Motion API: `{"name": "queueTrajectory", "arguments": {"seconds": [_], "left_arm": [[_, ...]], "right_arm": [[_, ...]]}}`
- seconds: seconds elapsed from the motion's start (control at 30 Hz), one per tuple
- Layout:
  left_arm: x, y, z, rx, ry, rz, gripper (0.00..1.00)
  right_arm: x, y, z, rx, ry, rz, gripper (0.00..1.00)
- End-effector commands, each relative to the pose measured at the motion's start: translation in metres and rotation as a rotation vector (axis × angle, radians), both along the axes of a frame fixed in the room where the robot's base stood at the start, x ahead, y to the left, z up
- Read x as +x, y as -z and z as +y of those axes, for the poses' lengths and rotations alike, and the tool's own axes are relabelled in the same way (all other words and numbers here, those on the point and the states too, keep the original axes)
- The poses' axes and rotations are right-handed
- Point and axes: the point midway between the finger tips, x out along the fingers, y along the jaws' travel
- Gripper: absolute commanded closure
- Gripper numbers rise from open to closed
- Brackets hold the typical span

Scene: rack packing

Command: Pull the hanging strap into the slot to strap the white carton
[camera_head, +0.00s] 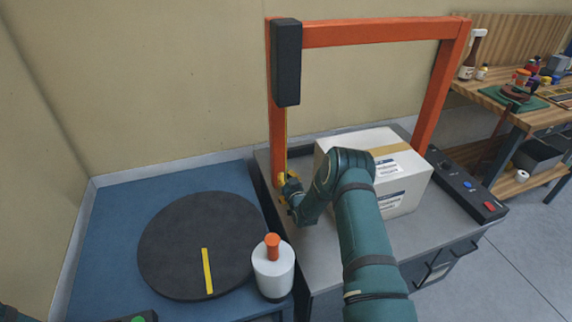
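The white carton (399,193), with brown tape along its top and printed labels, sits on the grey strapping table (320,252) under the orange arch (370,32). The thin yellow strap (287,128) hangs down beside the arch's left post, below the black housing (286,62). My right gripper (285,182) is at the strap's lower part, left of the carton and low near the table. Yellow shows at its fingers, but whether they are closed on the strap is too small to tell. The slot cannot be made out. My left gripper is out of view.
A dark round turntable (180,248) with a yellow stripe lies on the blue surface at left. A white bottle with an orange cap (273,272) stands beside the table's left edge. A black button panel (466,186) lies right of the carton. A wooden workbench (525,115) stands farther right.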

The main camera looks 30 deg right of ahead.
Motion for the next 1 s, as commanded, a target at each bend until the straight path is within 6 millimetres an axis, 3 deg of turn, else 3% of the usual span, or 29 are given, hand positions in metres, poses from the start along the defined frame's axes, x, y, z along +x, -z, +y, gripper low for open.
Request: {"name": "queueTrajectory", "arguments": {"seconds": [0.2, 0.57, 0.6, 0.67, 1.0], "left_arm": [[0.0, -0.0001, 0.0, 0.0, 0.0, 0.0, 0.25], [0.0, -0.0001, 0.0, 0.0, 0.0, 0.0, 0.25], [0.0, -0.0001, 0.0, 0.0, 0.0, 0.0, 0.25], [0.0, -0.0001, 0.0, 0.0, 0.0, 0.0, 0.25], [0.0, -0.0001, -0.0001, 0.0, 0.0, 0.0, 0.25]], "right_arm": [[0.001, 0.0128, 0.0, -0.001, 0.0, -0.003, 1.0], [0.0013, 0.013, -0.0003, -0.001, 0.0, -0.004, 1.0], [0.0014, 0.013, -0.0003, -0.001, 0.0, -0.004, 0.82], [0.0013, 0.0131, -0.0003, -0.001, 0.0, -0.004, 0.67], [-0.0014, 0.0142, 0.0003, 0.0, 0.0, -0.001, 0.67]]}}
